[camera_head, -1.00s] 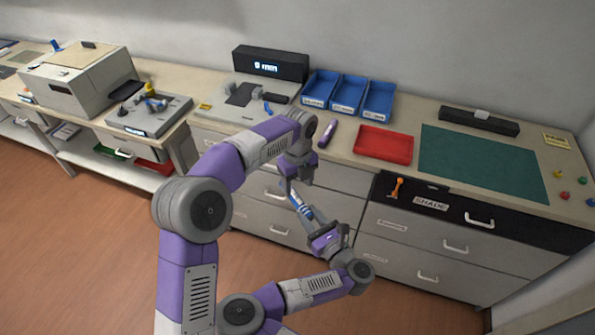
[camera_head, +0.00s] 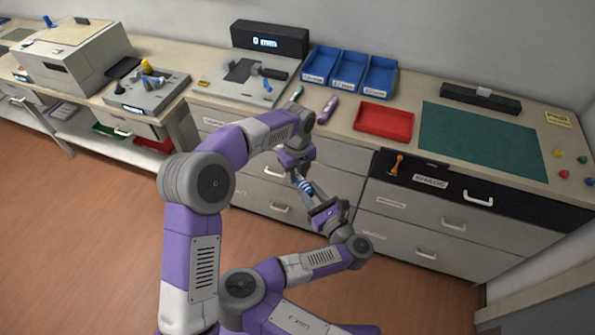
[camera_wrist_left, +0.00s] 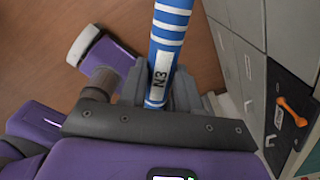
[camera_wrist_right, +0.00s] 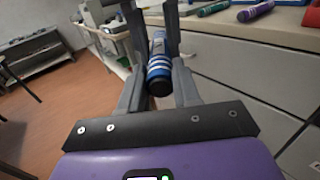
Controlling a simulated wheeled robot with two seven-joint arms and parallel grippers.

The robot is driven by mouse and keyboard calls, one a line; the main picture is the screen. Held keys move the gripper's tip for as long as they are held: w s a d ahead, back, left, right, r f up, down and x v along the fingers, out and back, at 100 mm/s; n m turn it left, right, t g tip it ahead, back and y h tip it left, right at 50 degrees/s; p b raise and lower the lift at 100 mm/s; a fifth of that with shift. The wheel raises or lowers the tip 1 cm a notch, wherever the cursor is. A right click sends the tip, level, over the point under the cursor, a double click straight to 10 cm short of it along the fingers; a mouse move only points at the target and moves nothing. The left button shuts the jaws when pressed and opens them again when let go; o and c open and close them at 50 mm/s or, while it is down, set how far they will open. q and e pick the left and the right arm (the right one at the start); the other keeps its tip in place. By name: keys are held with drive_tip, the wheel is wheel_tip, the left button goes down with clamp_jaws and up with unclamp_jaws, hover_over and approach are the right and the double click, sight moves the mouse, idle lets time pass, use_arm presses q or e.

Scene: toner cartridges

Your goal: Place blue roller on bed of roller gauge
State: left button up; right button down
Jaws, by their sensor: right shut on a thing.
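A blue roller (camera_head: 306,188) with white bands is held in the air in front of the counter, between my two grippers. My left gripper (camera_head: 297,172) is above it and my right gripper (camera_head: 319,204) below. In the left wrist view the roller (camera_wrist_left: 166,45) with its N3 label lies between the left fingers (camera_wrist_left: 160,92); contact on both sides is unclear. In the right wrist view my right gripper (camera_wrist_right: 158,60) is shut on the roller (camera_wrist_right: 158,80), whose dark end faces the camera. The roller gauge (camera_head: 213,86) stands on the counter, its display (camera_head: 268,40) reading 0 mm.
Blue bins (camera_head: 348,73), a red tray (camera_head: 384,121) and a green mat (camera_head: 483,142) are on the counter. A purple roller (camera_head: 328,109) and a green roller (camera_head: 297,92) lie near its front edge. A printer (camera_head: 75,62) and another fixture (camera_head: 146,92) stand left.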

use_arm(q)
drive_tip(key=shift+w+d, duration=0.1)
clamp_jaws()
use_arm(e)
drive_tip(key=shift+a, duration=0.2)
drive_tip(key=c, duration=0.7)
unclamp_jaws()
